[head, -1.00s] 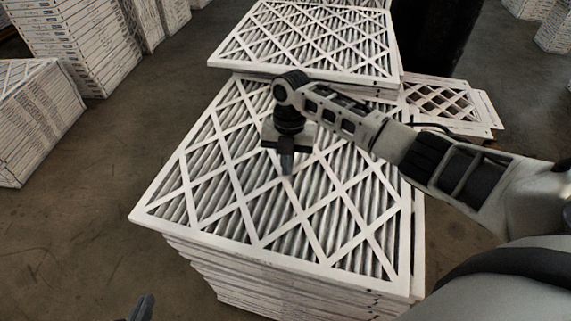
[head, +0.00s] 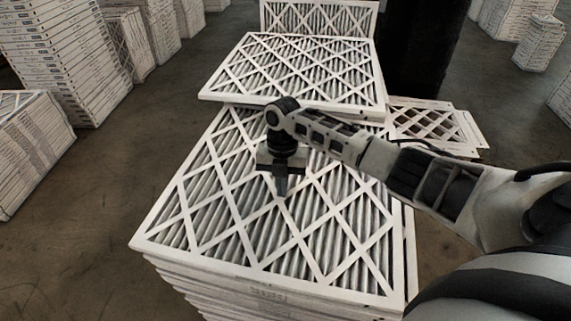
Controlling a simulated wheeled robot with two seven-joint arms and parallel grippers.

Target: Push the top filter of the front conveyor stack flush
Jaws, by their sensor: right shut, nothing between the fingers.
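The front stack's top filter (head: 225,245) has a white lattice frame over grey pleats. Along its right side, a strip of a lower layer (head: 410,240) shows, so the edges there are not in line. My right gripper (head: 281,188) is over the middle of this filter, pointing down, with its fingers shut and empty. I cannot tell whether the fingertips touch the filter. My right forearm comes in from the right and hides part of the filter's far right side. My left gripper is not in view.
Behind the front stack is another filter stack, its top filter (head: 300,70) sitting skewed. An upright filter (head: 318,18) stands farther back. Smaller filters (head: 432,125) lie to the right. A dark column (head: 423,45) rises behind. Floor (head: 110,205) is clear to the left.

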